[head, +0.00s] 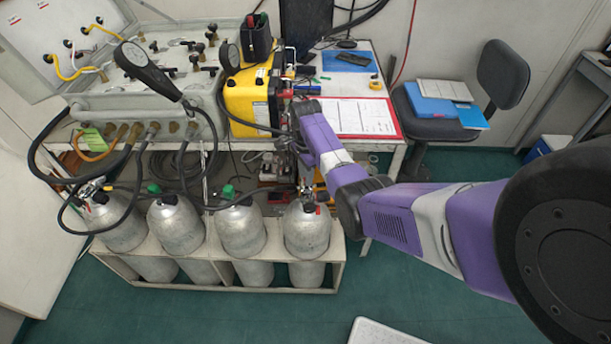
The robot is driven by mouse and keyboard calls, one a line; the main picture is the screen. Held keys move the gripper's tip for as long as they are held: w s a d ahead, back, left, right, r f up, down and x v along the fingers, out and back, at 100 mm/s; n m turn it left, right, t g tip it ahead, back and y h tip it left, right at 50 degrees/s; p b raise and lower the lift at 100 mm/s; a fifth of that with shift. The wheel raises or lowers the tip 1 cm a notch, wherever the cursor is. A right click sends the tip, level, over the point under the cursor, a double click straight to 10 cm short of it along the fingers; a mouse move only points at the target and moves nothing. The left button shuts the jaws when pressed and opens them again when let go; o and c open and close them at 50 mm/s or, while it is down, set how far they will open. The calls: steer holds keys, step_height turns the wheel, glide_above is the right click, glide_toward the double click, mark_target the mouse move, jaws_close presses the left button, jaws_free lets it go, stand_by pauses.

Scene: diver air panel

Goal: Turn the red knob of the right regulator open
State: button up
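Several grey gas cylinders stand in a row in a low pale rack. The rightmost cylinder (307,232) has a dark fitting at its top with a small red spot that may be the red knob; it is too small to be sure. My gripper (301,172) hangs from the purple wrist above this cylinder, in front of the bench edge. Its fingers are small and blend with the fittings behind, so I cannot tell whether they are open, shut or touching anything. Two other cylinders show green knobs (228,191). A regulator with hoses (97,190) sits on the leftmost cylinder.
A panel case (150,95) with gauges and black hoses stands on the bench at left. A yellow unit (250,100) is beside my wrist. A red-framed sheet (362,118) lies on the bench. An office chair (500,75) stands at right.

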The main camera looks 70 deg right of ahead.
steer(key=shift+f, duration=0.35)
jaws_close()
